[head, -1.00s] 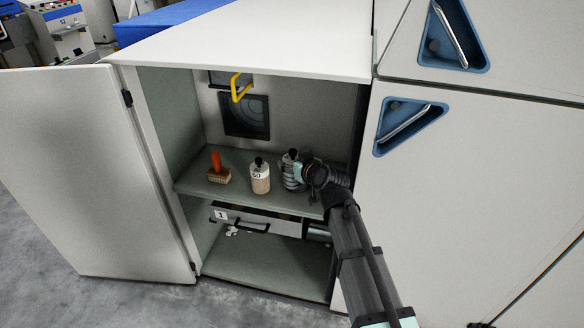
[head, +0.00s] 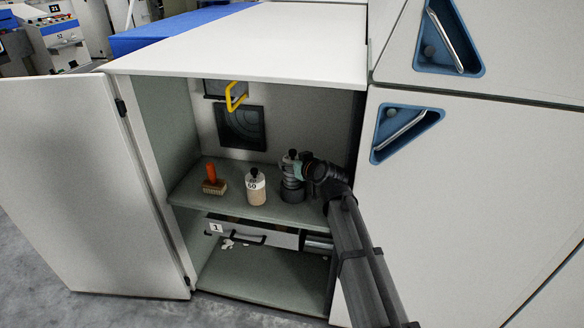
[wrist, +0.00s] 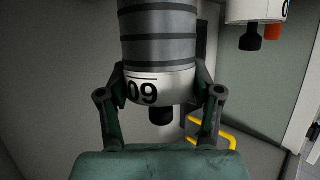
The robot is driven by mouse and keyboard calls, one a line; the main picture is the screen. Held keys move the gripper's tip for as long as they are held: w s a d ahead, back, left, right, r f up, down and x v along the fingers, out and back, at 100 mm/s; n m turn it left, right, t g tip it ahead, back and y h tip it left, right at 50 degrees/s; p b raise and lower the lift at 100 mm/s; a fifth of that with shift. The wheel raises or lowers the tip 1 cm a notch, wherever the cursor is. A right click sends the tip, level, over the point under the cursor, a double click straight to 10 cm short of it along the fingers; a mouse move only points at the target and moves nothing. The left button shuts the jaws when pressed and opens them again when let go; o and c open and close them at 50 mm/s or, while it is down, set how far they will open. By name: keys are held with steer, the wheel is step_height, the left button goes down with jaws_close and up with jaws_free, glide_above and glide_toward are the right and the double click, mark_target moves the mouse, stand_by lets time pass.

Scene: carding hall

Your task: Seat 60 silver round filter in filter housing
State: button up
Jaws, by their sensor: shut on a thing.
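The silver round filter (head: 291,190) is a grey banded cylinder with a white collar and a black knob. It is at the right end of the shelf inside the open cabinet. In the wrist view the filter (wrist: 158,38) appears upside down, with the number 60 on its collar. My gripper (head: 304,169) reaches in from the right and is shut on the collar, one finger on each side (wrist: 161,84). Whether the filter's base touches the shelf is hard to tell. A dark square recess with a round form (head: 241,128), likely the filter housing, is in the back wall.
A cream bottle-like filter (head: 257,190), also marked 60, stands just left of the held one. An orange-handled brush (head: 213,182) is further left. A yellow handle (head: 236,96) hangs above the recess. The cabinet door (head: 85,190) stands open; a drawer marked 1 (head: 250,232) is below.

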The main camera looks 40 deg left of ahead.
steer(key=shift+w+a, duration=0.35)
steer(key=shift+w, duration=0.4)
steer(key=shift+s+f+b, duration=0.1)
steer(key=shift+f+b, duration=2.15)
steer(key=shift+f, duration=0.35)
steer(key=o, duration=1.3)
steer(key=shift+o, duration=0.2)
